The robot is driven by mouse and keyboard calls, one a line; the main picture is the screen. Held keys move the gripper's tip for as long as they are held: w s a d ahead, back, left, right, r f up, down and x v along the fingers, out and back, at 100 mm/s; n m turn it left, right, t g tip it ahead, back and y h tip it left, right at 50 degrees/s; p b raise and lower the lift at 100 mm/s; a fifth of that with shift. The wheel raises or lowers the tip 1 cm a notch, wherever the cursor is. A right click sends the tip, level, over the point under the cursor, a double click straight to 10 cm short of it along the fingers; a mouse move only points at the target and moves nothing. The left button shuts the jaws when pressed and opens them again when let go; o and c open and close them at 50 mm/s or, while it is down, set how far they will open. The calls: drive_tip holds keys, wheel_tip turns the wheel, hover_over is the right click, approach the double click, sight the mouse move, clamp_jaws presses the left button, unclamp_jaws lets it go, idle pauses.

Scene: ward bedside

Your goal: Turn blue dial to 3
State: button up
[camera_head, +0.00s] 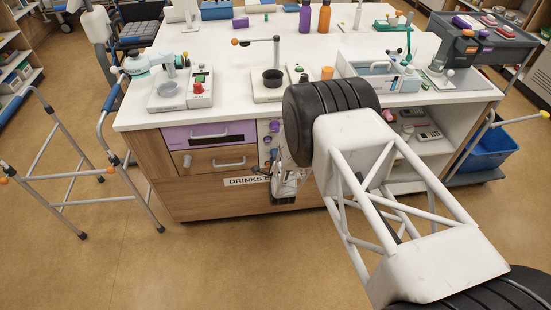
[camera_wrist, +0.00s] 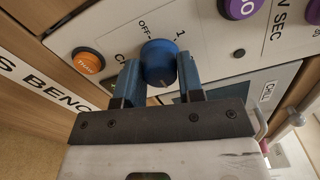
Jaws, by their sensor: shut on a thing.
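The blue dial (camera_wrist: 158,60) is on a pale control panel in the wrist view. The marks "OFF" and "1" show by its upper rim; its other marks are hidden, and I cannot make out where its pointer stands. My gripper (camera_wrist: 158,80) has one blue finger on each side of the dial and is shut on it.
In the wrist view, an orange button (camera_wrist: 88,61) is left of the dial and a purple knob (camera_wrist: 240,8) is to its upper right. In the head view, a purple drawer (camera_head: 208,134) is left of the panel. A walking frame (camera_head: 60,165) stands at the left.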

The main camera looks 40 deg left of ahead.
idle(0.5)
drive_tip(key=o, duration=0.9)
drive_tip(key=shift+s+d, duration=0.1)
drive_tip(key=shift+v, duration=3.8)
drive_tip(key=shift+r, duration=0.1)
